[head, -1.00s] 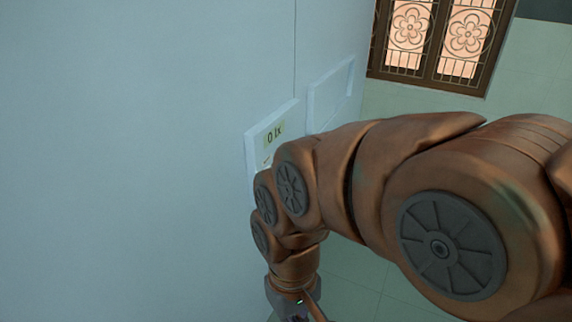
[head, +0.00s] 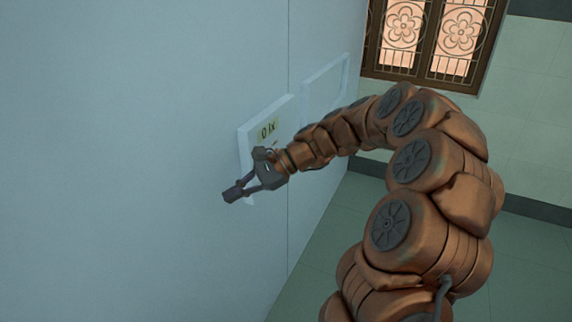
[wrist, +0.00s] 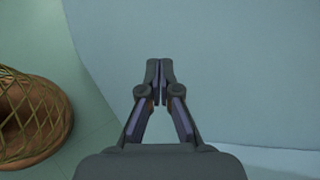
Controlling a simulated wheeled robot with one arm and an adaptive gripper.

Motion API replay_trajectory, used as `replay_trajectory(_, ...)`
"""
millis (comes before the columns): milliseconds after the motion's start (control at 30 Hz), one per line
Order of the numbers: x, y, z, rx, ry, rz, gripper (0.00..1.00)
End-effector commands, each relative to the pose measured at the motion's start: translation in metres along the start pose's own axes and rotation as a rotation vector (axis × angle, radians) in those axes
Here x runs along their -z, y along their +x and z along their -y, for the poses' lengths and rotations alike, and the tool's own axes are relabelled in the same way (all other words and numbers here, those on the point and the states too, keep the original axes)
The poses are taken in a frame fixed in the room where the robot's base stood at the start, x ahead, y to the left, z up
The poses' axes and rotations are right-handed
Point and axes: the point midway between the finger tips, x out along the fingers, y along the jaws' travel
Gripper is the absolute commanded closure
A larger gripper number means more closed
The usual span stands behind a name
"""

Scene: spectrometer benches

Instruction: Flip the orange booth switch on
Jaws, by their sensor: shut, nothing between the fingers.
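A pale wall panel (head: 246,139) with a yellowish "0 lx" readout (head: 267,130) is on the pale blue wall in the head view. I cannot make out the orange booth switch; my gripper and wrist cover the panel's lower part. My gripper (head: 232,193) is shut and empty, in front of the panel's lower left edge in the head view. In the wrist view the gripper (wrist: 160,68) has its fingertips together, with plain pale wall beyond them. Whether the tips touch the wall cannot be told.
A second pale framed panel (head: 326,82) is on the wall to the right. A brown window with flower grilles (head: 430,40) is at the back. The wrist view shows a round brown object with a woven lattice (wrist: 32,120) at left. Greenish floor (head: 325,255) lies below the wall.

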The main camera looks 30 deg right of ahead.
Motion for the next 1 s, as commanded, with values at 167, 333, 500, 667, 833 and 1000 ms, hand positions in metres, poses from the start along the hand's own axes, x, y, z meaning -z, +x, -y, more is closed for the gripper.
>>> replay_trajectory(167,0.074,-0.055,0.037,0.236,0.242,0.051,1.0)
replay_trajectory(333,0.15,-0.12,0.05,0.46,0.458,0.101,1.0)
replay_trajectory(500,0.211,-0.177,0.042,0.634,0.616,0.138,1.0)
replay_trajectory(667,0.242,-0.207,0.031,0.723,0.696,0.158,1.0)
replay_trajectory(833,0.249,-0.215,0.029,0.748,0.715,0.164,1.0)
replay_trajectory(1000,0.248,-0.215,0.029,0.746,0.714,0.164,1.0)
